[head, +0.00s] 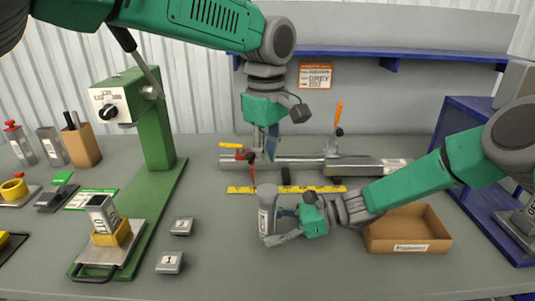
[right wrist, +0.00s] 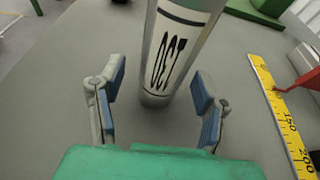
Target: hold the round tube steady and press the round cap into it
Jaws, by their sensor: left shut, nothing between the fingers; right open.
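A grey round tube (head: 267,212) with a pale upper part stands upright near the middle of the table. In the right wrist view the tube (right wrist: 172,60) shows a white band with dark lettering. My right gripper (head: 281,225) is open beside it on its right. In the right wrist view its two fingers (right wrist: 157,106) are spread, with the tube beyond and between them; I cannot tell whether they touch it. My left gripper (head: 270,147) is shut and empty, pointing down above a horizontal metal pipe behind the tube. I cannot make out the round cap for sure.
A yellow ruler (head: 240,190) lies behind the tube, before the horizontal metal pipe (head: 300,162). A cardboard box (head: 408,247) is at right under my right arm. Grey blocks marked 1 (head: 169,262) and 2 (head: 182,227) and a green stand (head: 155,130) are left. The front middle is clear.

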